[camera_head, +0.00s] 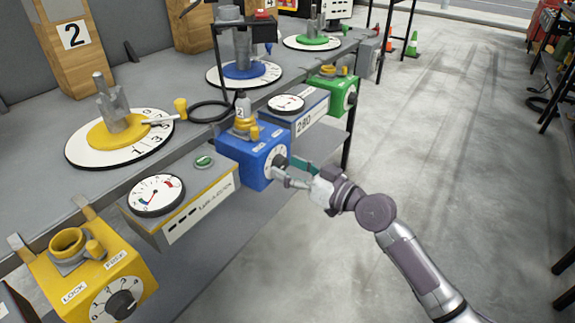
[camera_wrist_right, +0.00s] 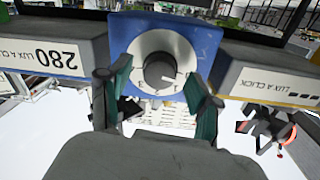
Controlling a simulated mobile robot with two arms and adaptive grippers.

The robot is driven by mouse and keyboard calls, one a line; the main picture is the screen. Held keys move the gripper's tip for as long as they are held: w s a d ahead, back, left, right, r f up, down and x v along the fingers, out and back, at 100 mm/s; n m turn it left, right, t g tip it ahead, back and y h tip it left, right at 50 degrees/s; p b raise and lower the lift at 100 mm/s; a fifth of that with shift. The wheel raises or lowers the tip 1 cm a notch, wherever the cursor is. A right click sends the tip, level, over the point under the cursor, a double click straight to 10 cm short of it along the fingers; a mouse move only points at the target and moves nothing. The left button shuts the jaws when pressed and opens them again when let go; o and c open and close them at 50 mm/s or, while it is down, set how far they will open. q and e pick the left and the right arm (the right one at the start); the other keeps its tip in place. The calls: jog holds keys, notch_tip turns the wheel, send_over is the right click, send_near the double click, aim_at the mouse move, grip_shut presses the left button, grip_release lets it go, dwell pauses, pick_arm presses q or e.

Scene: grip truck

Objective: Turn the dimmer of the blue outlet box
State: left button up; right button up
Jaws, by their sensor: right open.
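The blue outlet box (camera_head: 254,155) is mounted on the front edge of the workbench, with a yellow socket and a plug on top. Its dimmer (camera_head: 277,163) is a dark round knob on a white dial on the front face. In the right wrist view the dimmer knob (camera_wrist_right: 160,72) shows near the middle, with a light mark toward its lower right. My right gripper (camera_head: 286,174) is at the box's front, fingers toward the dial. In the wrist view the right gripper's fingers (camera_wrist_right: 160,100) stand apart on either side of the knob; contact cannot be told. My left gripper is not in view.
A yellow outlet box (camera_head: 100,280) hangs at the lower left and a green one (camera_head: 338,88) farther along. A gauge box (camera_head: 180,205) and a box labelled 280 (camera_head: 300,110) flank the blue box. The floor (camera_head: 440,150) at right is clear.

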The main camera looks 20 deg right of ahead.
jog(key=shift+w+a, duration=0.2)
jog(key=shift+w, duration=0.1)
jog(key=c, duration=1.1)
jog(key=shift+c, duration=0.2)
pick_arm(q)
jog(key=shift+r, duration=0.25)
pick_arm(e)
jog(key=shift+m, duration=0.3)
jog(key=shift+r+m+p, duration=0.1)
jog(key=shift+m+p, duration=0.4)
jog(key=shift+p, duration=0.1)
jog(key=m+p, duration=0.3)
jog(key=m, duration=0.3)
jog(key=shift+r+g, duration=0.1)
jog(key=shift+g, duration=0.2)
jog(key=m+p, duration=0.3)
jog(key=m, duration=0.3)
jog(key=shift+m, duration=0.4)
pick_arm(q)
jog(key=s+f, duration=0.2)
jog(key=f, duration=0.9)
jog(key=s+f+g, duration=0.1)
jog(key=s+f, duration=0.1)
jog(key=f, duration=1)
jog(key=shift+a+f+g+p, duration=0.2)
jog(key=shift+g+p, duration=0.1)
jog(key=shift+p, duration=0.15)
pick_arm(e)
jog(key=shift+m, duration=0.6)
